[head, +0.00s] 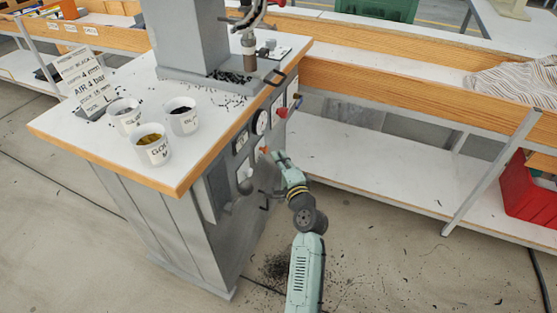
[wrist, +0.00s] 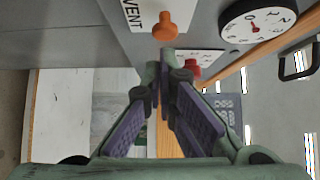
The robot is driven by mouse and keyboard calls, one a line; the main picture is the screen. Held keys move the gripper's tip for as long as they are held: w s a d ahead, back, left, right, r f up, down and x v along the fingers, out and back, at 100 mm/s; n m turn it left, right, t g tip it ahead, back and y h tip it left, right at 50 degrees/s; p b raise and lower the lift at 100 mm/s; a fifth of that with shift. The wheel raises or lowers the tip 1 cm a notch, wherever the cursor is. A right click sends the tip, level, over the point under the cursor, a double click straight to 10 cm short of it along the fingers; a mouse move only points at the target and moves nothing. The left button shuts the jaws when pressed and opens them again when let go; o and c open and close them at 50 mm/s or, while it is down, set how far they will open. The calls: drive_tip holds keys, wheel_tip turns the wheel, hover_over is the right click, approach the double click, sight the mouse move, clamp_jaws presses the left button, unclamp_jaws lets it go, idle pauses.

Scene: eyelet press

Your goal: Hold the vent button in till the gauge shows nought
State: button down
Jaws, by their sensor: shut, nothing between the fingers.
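The vent button (wrist: 165,27) is an orange mushroom-shaped knob beside a white VENT label (wrist: 148,14) in the wrist view. It stands out from the grey press panel. In the head view a gauge (head: 262,122) sits on the press's side, too small to read. My gripper (wrist: 163,72) is shut and empty, its tips just below the button in the wrist view; contact cannot be told. It also shows by the panel in the head view (head: 277,156).
A red knob (wrist: 191,69) lies beyond my fingertips in the wrist view. A dark handle (wrist: 299,63) is at the right. On the press table (head: 105,150) stand several white cups. A bench (head: 400,85) with a lower shelf runs right of the press.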

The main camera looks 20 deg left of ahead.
drive_tip(key=b+v, duration=0.2)
drive_tip(key=v, duration=0.8)
drive_tip(key=shift+d, duration=0.4)
drive_tip(key=shift+w, duration=0.1)
